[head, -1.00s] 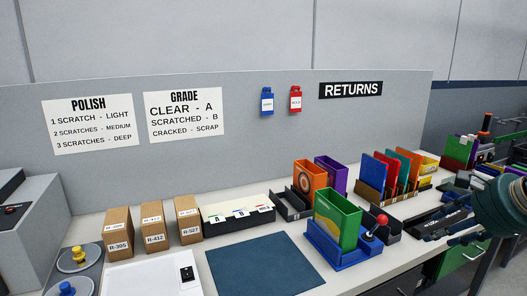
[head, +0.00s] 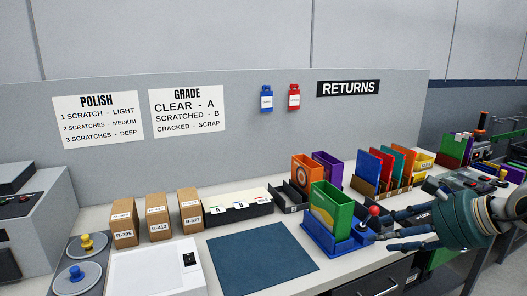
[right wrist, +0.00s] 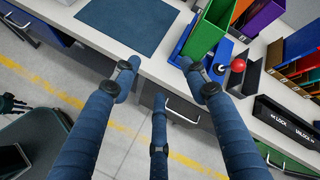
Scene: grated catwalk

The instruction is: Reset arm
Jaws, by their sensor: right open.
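My right gripper (head: 385,230) reaches in from the right edge of the head view, its dark blue fingers spread and empty. It is in front of the blue tray (head: 318,240) with the red-knobbed lever (head: 374,211), which holds a green case (head: 331,212). In the right wrist view the open fingers (right wrist: 159,78) hang over the bench's front edge, apart from the green case (right wrist: 208,32) and the red knob (right wrist: 238,65). A small dark fingered shape (right wrist: 12,103) at the left edge there may be my left gripper; its opening is unclear.
A dark blue mat (head: 262,250) lies bare on the bench. Cardboard boxes (head: 157,223) and a divided card tray (head: 237,204) stand behind it. Coloured cases fill a rack (head: 366,190) at the right. A drawer handle (right wrist: 182,109) juts from the bench front.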

